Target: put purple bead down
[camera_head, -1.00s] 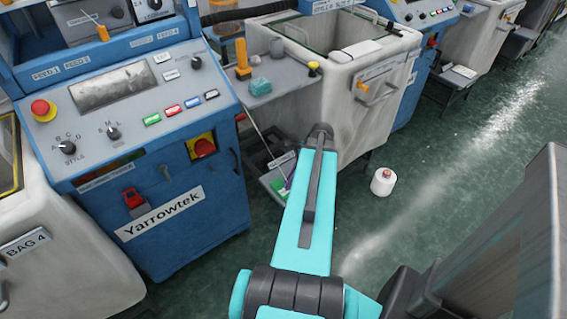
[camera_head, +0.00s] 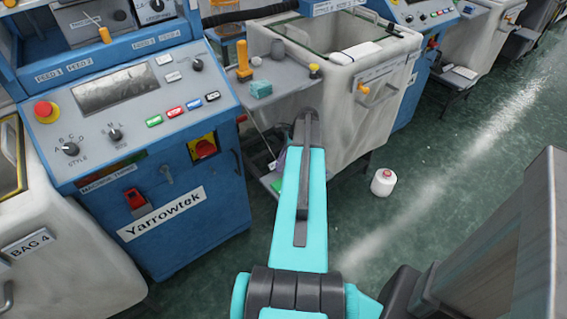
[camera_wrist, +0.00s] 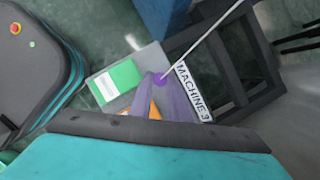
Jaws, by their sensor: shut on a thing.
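The purple bead (camera_wrist: 159,79) is in the middle of the wrist view, at the end of a thin pale cord or rod (camera_wrist: 205,36) that runs to the upper right. My gripper (camera_wrist: 158,84) shows there as greyish-purple jaws reaching from the dark band at the bottom to the bead. It is shut on the bead, over a grey tray; whether bead and tray touch cannot be told.
The grey tray (camera_wrist: 93,86) holds a green card (camera_wrist: 114,80), an orange thing and a MACHINE 3 label (camera_wrist: 194,92). A dark frame (camera_wrist: 245,70) stands to its right. A white spool (camera_head: 383,182) stands on the floor. A blue Yarrowtek machine (camera_head: 190,245) stands left.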

